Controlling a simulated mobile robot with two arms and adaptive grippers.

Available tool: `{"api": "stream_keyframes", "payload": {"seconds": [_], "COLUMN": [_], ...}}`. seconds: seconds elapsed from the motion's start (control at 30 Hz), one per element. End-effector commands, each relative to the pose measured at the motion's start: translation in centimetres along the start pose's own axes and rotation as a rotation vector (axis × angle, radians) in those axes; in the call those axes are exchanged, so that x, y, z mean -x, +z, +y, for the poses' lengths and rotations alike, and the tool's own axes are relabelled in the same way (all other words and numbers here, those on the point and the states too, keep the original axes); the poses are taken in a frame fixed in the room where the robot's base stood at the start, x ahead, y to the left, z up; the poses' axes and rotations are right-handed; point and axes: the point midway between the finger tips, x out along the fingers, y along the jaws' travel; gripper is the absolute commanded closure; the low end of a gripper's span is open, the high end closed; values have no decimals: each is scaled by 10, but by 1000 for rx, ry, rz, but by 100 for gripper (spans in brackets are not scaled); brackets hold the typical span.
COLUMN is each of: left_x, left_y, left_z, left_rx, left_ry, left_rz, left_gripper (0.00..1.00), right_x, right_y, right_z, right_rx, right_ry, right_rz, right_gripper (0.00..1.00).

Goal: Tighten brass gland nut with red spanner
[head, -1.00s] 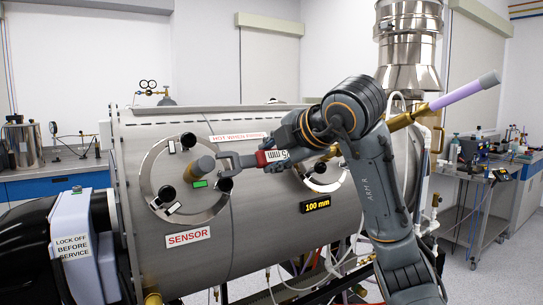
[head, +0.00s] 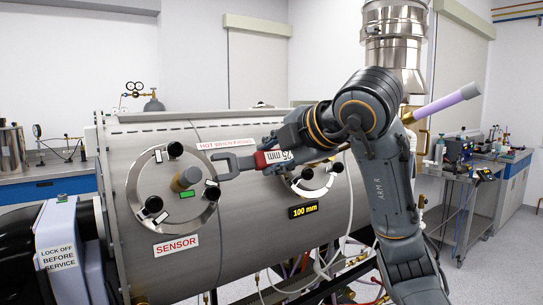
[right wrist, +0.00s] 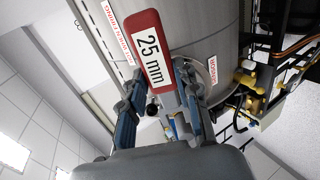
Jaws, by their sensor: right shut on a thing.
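The red spanner, marked 25 mm, is held in my right gripper (head: 292,148). Its red grip (head: 264,160) and grey open jaw (head: 230,163) point left, and its red end (right wrist: 140,25) fills the top of the right wrist view. The jaw is in front of the chamber, just right of a short tan and grey stub (head: 184,179) in the SENSOR port; a gap shows between them. I cannot tell which brass part is the gland nut. My left gripper is out of view.
The steel chamber (head: 240,240) fills the middle. Its SENSOR port ring (head: 133,187) carries several black knobs. A second port (head: 310,190) sits above the 100 mm display (head: 303,211). Hoses hang below the chamber.

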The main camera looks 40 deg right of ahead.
Motion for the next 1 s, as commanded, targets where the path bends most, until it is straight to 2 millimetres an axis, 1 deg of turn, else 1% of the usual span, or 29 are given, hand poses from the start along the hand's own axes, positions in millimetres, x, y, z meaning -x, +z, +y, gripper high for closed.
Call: {"api": "stream_keyframes", "payload": {"seconds": [0.07, 0.17, 0.63, 0.7, 0.8, 1.0], "left_x": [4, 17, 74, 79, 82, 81], "left_y": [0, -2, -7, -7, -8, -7], "left_z": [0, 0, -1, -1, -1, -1], "left_rx": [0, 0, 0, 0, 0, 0], "left_ry": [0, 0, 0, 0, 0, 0], "left_rz": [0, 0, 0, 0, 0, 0], "left_gripper": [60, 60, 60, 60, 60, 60], "right_x": [1, 3, 3, 2, 1, 0], "right_y": [0, -2, -15, -17, -18, -18], "right_z": [4, 15, 64, 68, 71, 70], "right_rx": [13, 70, 435, 478, 515, 526], "right_ry": [2, 1, 3, 3, 4, 4], "right_rz": [0, -1, 2, 3, 4, 4], "right_gripper": [100, 100, 100, 100, 100, 100]}}
